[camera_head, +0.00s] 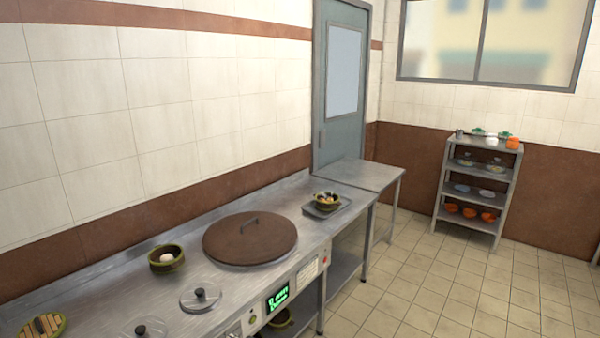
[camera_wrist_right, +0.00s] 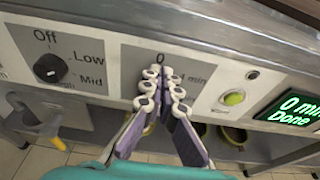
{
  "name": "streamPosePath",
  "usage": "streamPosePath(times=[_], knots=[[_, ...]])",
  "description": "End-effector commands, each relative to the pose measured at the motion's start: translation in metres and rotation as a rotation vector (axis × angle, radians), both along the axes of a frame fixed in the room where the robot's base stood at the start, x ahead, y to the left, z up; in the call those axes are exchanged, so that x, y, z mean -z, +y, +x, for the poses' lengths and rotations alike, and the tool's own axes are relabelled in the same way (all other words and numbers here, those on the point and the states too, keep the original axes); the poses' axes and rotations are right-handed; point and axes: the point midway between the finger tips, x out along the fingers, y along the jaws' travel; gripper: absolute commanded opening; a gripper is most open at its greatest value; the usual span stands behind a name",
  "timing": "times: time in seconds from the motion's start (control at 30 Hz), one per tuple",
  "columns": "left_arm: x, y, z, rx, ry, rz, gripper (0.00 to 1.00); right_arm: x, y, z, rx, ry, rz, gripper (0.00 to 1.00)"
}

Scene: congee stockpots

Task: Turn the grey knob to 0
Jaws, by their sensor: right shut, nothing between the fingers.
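In the right wrist view, my right gripper (camera_wrist_right: 163,78) is shut and empty, its fingertips at the panel just below the printed 0, left of the "4 min" mark. The grey knob is hidden behind the fingers, so its pointer cannot be read and I cannot tell if they touch it. In the head view, the same display (camera_head: 278,298) shows on the counter's front. My left gripper is in neither view.
A black knob (camera_wrist_right: 48,68) marked Off, Low and Mid is left of the fingers. A yellow-green button (camera_wrist_right: 233,98) is to their right. On the counter are a large brown lid (camera_head: 250,240), a bowl (camera_head: 166,259) and a smaller lid (camera_head: 201,298).

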Motion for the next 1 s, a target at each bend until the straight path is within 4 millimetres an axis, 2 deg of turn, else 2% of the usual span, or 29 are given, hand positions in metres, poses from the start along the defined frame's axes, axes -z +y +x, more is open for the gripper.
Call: streamPosePath(times=[0.5,1.0], knots=[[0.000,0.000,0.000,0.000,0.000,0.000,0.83,0.002,0.009,-0.012,0.000,0.001,0.001,0.00],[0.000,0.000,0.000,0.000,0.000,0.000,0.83,0.003,0.010,-0.013,0.000,0.000,0.000,0.00]])
